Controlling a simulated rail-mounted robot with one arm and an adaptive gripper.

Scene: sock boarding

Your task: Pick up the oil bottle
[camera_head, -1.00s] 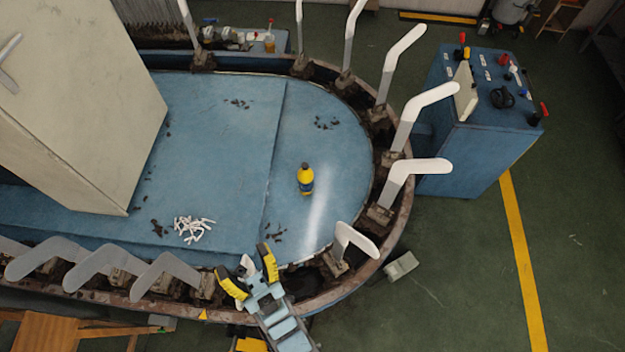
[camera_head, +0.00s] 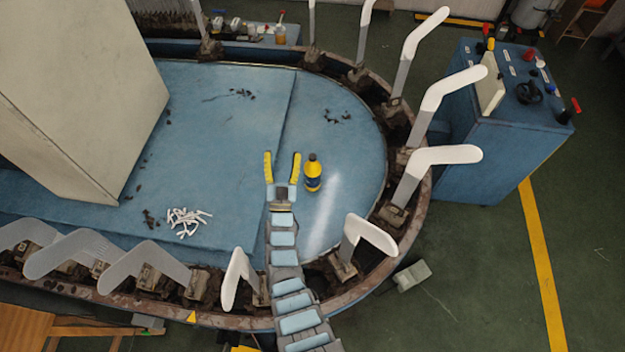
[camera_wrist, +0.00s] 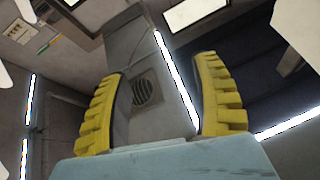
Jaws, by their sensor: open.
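The oil bottle (camera_head: 313,174) is yellow with a dark cap and a dark label band. It stands upright on the blue platform (camera_head: 230,135) in the head view. My gripper (camera_head: 282,160) has two yellow ribbed fingers, spread apart and empty. In the head view it appears just left of the bottle, with a small gap between the right finger and the bottle. In the wrist view the open fingers (camera_wrist: 160,95) frame only ceiling and lights, and the bottle does not show there.
White leg-shaped forms (camera_head: 410,170) stand on the rusty rail around the platform. A pile of small white pieces (camera_head: 187,220) lies left of my gripper. A big beige block (camera_head: 80,90) stands at left. A blue control cabinet (camera_head: 480,140) stands at right.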

